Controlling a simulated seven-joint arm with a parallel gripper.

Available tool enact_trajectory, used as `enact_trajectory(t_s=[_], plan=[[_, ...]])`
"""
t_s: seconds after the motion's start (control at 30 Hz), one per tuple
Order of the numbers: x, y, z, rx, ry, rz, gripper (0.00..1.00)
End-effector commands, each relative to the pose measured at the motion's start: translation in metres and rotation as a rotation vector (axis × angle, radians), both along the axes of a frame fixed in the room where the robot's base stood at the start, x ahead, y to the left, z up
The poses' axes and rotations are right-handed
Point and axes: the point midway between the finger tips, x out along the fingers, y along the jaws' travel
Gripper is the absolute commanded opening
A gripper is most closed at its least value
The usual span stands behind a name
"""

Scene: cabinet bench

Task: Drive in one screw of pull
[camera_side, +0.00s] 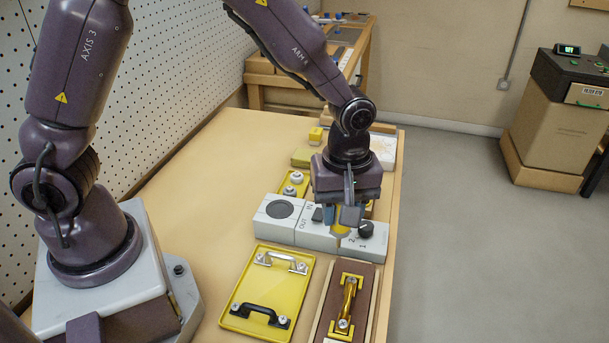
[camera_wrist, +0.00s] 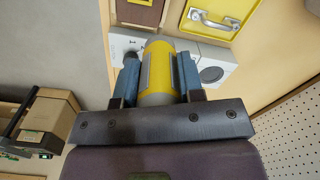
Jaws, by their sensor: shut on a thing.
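My gripper (camera_side: 345,215) is shut on a yellow and grey cylindrical tool (camera_wrist: 158,60), probably the driver. It also shows in the wrist view (camera_wrist: 158,82), with a blue finger on each side of the tool. The gripper is over the grey station block (camera_side: 283,235); I cannot tell whether the tool's lower end is in it or clear of it. A brass pull (camera_side: 349,300) lies lengthwise on a brown panel (camera_side: 366,312), in front of the gripper, with yellow pieces at its ends. A screw head (camera_side: 343,324) shows at its near end.
A yellow tray (camera_side: 240,286) left of the panel holds a silver pull (camera_side: 285,262) and a black pull (camera_side: 262,315). Behind the block, a yellow holder (camera_side: 288,189) carries small round parts. The left of the bench is clear. A black knob (camera_side: 366,230) stands at the block's right.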

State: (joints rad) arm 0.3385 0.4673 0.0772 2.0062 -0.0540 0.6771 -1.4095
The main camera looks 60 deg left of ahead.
Motion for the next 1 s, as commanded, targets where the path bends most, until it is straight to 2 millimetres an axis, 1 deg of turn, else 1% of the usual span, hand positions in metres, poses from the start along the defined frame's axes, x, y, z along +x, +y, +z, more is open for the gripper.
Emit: enact_trajectory(t_s=[0.03,0.1,0.2,0.27,0.37,0.6,0.8,1.0], plan=[[0.0,-0.015,0.0,0.0,-0.002,-0.055,0.15],[0.001,-0.03,0.001,-0.002,-0.005,-0.114,0.15],[0.005,-0.042,0.003,-0.004,-0.009,-0.177,0.15],[0.007,-0.041,0.004,-0.005,-0.01,-0.194,0.15],[0.006,-0.04,-0.002,-0.003,-0.004,-0.205,0.15],[0.006,-0.039,-0.025,-0.003,-0.004,-0.204,0.15],[0.006,-0.04,-0.04,-0.004,-0.006,-0.202,0.15],[0.006,-0.039,-0.045,-0.004,-0.007,-0.202,0.15]])
